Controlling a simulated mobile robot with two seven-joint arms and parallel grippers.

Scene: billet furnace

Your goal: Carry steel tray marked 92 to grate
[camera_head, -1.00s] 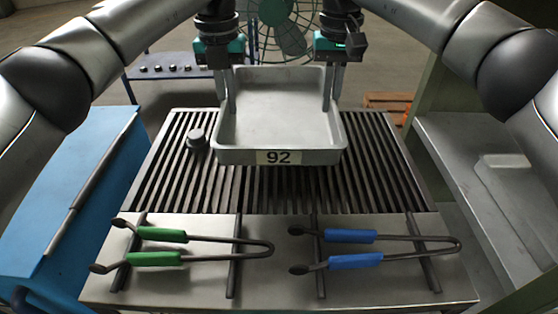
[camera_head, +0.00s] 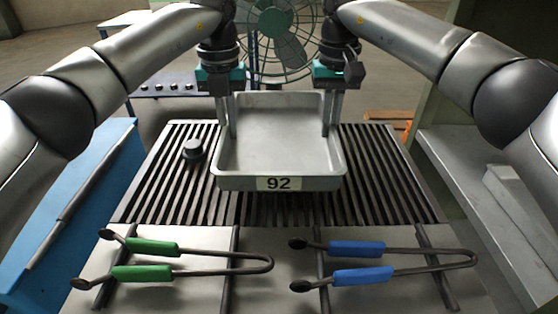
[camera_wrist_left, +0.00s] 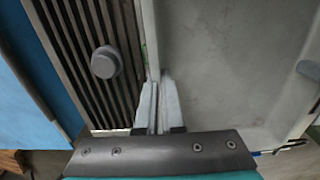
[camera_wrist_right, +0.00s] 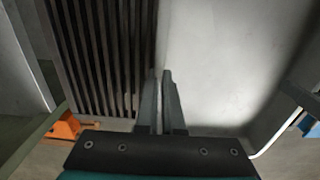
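The steel tray marked 92 (camera_head: 280,140) is a shallow, empty grey pan over the middle of the dark slatted grate (camera_head: 390,185). It looks level, with its number plate facing me. I cannot tell if its bottom touches the slats. My left gripper (camera_head: 229,125) is shut on the tray's left wall, and its fingers straddle the rim in the left wrist view (camera_wrist_left: 157,110). My right gripper (camera_head: 332,120) is shut on the right wall, also seen in the right wrist view (camera_wrist_right: 161,105). The tray's underside is hidden.
A dark round knob-like weight (camera_head: 193,150) stands on the grate left of the tray. Green-handled tongs (camera_head: 200,260) and blue-handled tongs (camera_head: 385,262) lie in front. A blue cabinet (camera_head: 60,215) is at left, a grey shelf (camera_head: 470,180) at right, and a fan (camera_head: 278,35) behind.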

